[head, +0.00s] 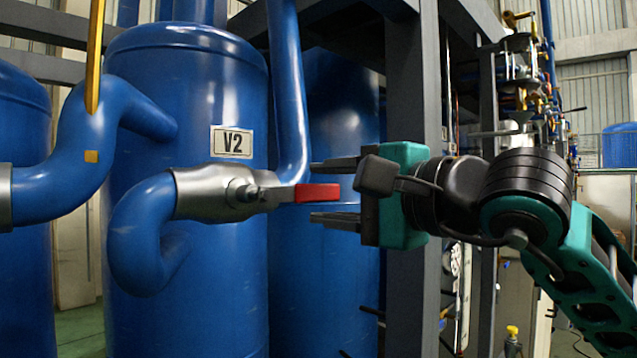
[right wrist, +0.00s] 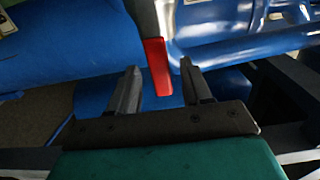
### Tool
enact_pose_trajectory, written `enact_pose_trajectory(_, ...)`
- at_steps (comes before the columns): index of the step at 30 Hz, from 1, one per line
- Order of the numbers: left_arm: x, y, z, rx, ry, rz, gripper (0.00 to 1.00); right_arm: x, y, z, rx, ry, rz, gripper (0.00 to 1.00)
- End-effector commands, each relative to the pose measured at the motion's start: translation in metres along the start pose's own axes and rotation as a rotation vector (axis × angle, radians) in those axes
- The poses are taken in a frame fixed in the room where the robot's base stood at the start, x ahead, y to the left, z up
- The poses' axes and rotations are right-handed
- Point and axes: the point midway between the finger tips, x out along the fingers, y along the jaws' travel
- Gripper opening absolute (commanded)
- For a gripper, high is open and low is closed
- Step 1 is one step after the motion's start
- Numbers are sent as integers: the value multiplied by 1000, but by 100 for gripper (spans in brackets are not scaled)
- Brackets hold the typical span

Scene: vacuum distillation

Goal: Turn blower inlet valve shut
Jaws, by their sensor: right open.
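The valve (head: 215,192) is a grey metal body in a blue pipe, in front of a blue tank with a V2 label (head: 232,142). Its red handle (head: 316,193) points right, roughly level, in line with the valve body. My right gripper (head: 335,192) comes in from the right with its fingers open, one above and one below the height of the handle tip. In the right wrist view, the red handle (right wrist: 157,66) reaches in between the two fingertips (right wrist: 160,74); contact with a finger cannot be made out. My left gripper is not in view.
A vertical blue pipe (head: 288,90) runs just behind the handle. A dark steel frame post (head: 412,90) rises behind my right gripper. Blue tanks fill the background.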

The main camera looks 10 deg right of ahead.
Motion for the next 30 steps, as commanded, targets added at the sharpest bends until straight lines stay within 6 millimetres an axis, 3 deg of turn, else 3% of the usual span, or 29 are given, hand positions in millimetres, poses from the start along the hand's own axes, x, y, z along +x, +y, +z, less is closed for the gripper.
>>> enact_pose_trajectory(6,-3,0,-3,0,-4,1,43,20,0,0,1,-2,1,49)
enact_pose_trajectory(16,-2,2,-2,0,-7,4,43,23,0,0,1,-1,0,48)
enact_pose_trajectory(30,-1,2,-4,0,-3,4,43,22,0,0,1,-1,0,3)
